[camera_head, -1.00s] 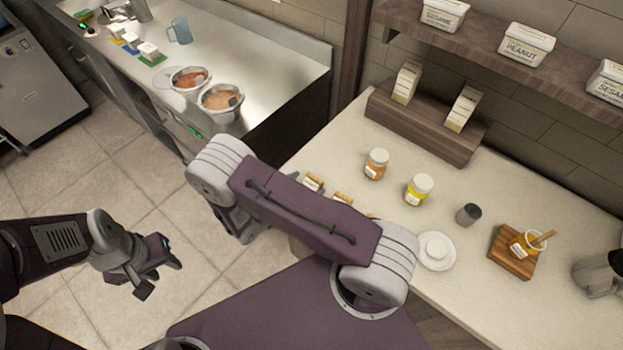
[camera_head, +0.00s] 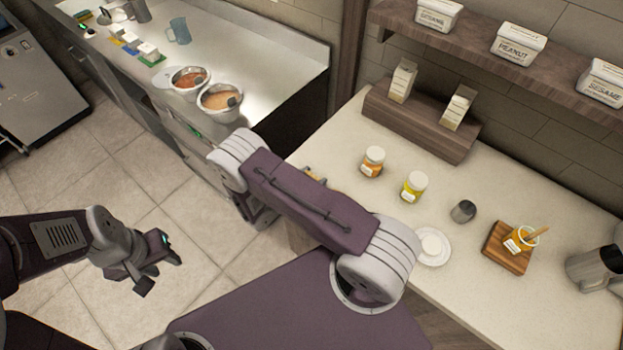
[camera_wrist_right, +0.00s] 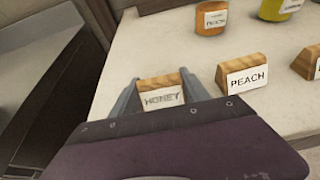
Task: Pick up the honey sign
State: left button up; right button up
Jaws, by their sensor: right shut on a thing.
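The honey sign (camera_wrist_right: 163,98), a small wooden block with a white HONEY label, sits between the two grey fingers of my right gripper (camera_wrist_right: 160,92) in the right wrist view. The gripper is shut on it, a finger at each side. Whether the sign still touches the counter cannot be told. In the head view my right arm hides this gripper and most of the small signs. My left gripper (camera_head: 150,270) is over the floor at the left, open and empty, away from the counter.
A peach sign (camera_wrist_right: 245,78) stands just right of the honey sign. The peach jar (camera_wrist_right: 211,18) and a yellow jar (camera_head: 415,186) stand behind on the white counter (camera_head: 335,150). Further right are a metal cup (camera_head: 463,211), a white saucer (camera_head: 432,257) and a wooden board (camera_head: 497,257).

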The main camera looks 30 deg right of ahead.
aim_at(316, 177)
jog(key=shift+r, duration=0.35)
jog(key=r, duration=0.2)
jog(key=d+r+b, duration=0.1)
jog(key=r, duration=0.1)
jog(key=shift+s, duration=0.4)
jog(key=s+d+r, duration=0.6)
jog(key=d, duration=0.2)
jog(key=shift+s+r, duration=0.15)
jog(key=shift+s, duration=0.25)
